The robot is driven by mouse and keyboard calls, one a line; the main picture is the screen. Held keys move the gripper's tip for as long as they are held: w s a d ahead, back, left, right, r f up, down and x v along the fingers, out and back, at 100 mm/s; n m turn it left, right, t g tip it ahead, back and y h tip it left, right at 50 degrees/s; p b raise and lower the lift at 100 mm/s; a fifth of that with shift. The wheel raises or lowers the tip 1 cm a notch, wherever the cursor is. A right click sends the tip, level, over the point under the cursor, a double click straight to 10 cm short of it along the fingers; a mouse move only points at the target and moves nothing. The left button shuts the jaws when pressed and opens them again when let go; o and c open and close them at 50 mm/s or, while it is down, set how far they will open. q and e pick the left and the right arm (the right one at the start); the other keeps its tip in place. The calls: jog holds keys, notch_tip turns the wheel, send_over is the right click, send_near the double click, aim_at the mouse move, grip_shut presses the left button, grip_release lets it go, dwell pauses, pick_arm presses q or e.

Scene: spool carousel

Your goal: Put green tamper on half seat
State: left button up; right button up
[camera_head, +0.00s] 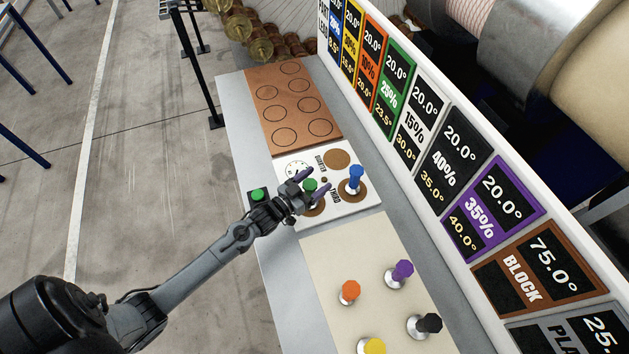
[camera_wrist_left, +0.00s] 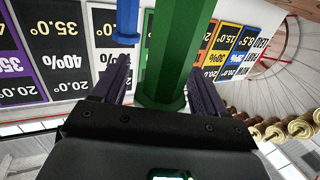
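The green tamper (camera_head: 310,185) stands on the white seat board (camera_head: 345,208), at the board's left front. In the left wrist view its green handle (camera_wrist_left: 165,60) rises between my fingers. My left gripper (camera_head: 306,184) is open around the handle, with a gap on the left side in the wrist view. A blue tamper (camera_head: 356,178) stands on a brown seat to the right. A bare brown seat (camera_head: 337,159) lies behind it. The labels QUARTER and THIRD are readable; I cannot make out a HALF label. My right gripper is not in view.
A beige mat (camera_head: 345,255) in front holds orange (camera_head: 349,291), purple (camera_head: 401,271), black (camera_head: 427,325) and yellow (camera_head: 372,346) tampers. A brown board (camera_head: 282,88) with outlined circles lies behind. A label wall (camera_head: 440,130) borders the right. A green button (camera_head: 258,194) sits at the left edge.

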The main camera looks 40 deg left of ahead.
pick_arm(q)
jog(key=shift+s+r, duration=0.15)
jog(key=s+a, duration=0.2)
jog(key=s, duration=0.9)
jog(key=s+d+f+g+y, duration=0.2)
jog(key=s+d+g, duration=0.3)
jog(key=d+g, duration=0.35)
jog(key=s+d+r+g, duration=0.1)
jog(key=s+d+g, duration=0.1)
jog(key=s, duration=0.3)
jog(key=s+d+r+g, duration=0.2)
jog(key=s+g, duration=0.1)
jog(key=s, duration=0.2)
jog(key=shift+s+d+r+g, duration=0.15)
jog(key=shift+s+r+g, duration=0.15)
jog(key=shift+s+g, duration=0.1)
notch_tip(320, 180, up, 17)
jog(key=p, duration=1.6)
jog(key=shift+f, duration=0.15)
